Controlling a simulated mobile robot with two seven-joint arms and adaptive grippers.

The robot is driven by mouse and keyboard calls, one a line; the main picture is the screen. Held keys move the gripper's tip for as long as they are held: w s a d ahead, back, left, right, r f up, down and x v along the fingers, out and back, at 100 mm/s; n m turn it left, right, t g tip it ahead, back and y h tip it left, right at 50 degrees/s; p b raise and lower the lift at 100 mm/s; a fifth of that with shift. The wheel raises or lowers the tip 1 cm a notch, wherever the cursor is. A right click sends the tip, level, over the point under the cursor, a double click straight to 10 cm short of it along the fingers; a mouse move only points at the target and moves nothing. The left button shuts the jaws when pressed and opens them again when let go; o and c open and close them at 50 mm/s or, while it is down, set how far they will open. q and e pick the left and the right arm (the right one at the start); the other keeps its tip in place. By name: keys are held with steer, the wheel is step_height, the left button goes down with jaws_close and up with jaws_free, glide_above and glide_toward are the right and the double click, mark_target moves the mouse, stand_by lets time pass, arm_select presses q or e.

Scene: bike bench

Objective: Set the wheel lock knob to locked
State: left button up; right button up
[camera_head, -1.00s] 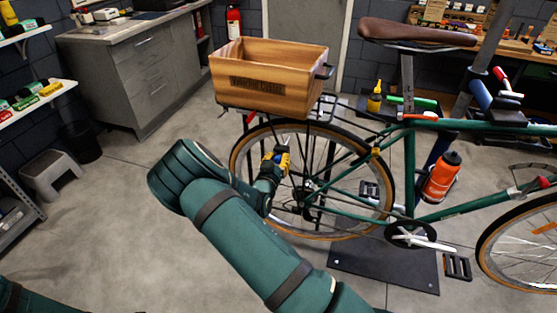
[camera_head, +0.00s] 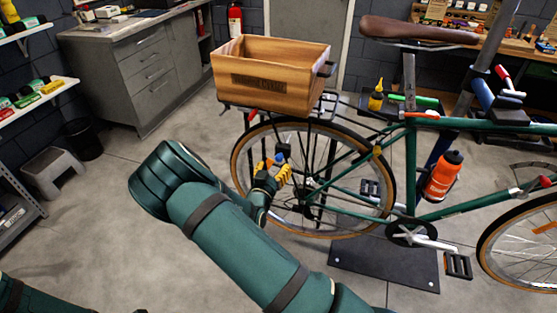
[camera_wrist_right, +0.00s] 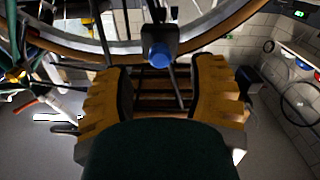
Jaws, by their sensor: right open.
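The wheel lock knob is a small blue knob (camera_head: 280,157) on a dark mount, beside the rear wheel (camera_head: 240,150) of the green bike. In the right wrist view the blue knob (camera_wrist_right: 160,55) is near the top centre, just beyond the fingertips and apart from them. My right gripper (camera_head: 273,171) has yellow fingers, spread open and empty, just below and left of the knob. In the right wrist view the open fingers (camera_wrist_right: 165,78) flank the line to the knob. Its lock setting cannot be read. My left gripper is out of view.
A wooden crate (camera_head: 240,72) sits on the rear rack above the wheel. An orange bottle (camera_head: 443,178) is on the green frame (camera_head: 470,205). A dark stand plate (camera_head: 385,264) lies under the bike.

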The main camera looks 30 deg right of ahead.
steer(key=v, duration=0.6)
steer(key=shift+s+a, duration=0.2)
steer(key=shift+a, duration=0.05)
steer(key=s+a+f+n+g+y, duration=0.1)
steer(key=s+a+f+g+y, duration=0.2)
steer(key=f, duration=0.5)
steer(key=s+a+f+n+g+y, duration=0.1)
steer(key=s+a+f+g+y, duration=0.1)
steer(key=s+f+y, duration=0.4)
steer(key=s+a+f+n+g+y, duration=0.1)
steer(key=s+a+f+g+y, duration=0.1)
steer(key=a, duration=0.4)
steer(key=shift+s+a+f+n+g+y, duration=0.35)
steer(key=shift+s+f+y, duration=0.35)
steer(key=shift+s+y, duration=0.35)
steer(key=s+a+r+n+y, duration=0.1)
steer(key=a, duration=0.1)
steer(key=s+a+r+g+y, duration=0.1)
steer(key=s+a+y, duration=0.1)
steer(key=s+a+r+n+g+y, duration=0.1)
steer(key=s+a, duration=0.1)
steer(key=shift+s+a+r+n, duration=0.1)
steer(key=shift+s+a+n, duration=0.15)
steer(key=shift+a+n, duration=0.1)
steer(key=shift+c, duration=0.4)
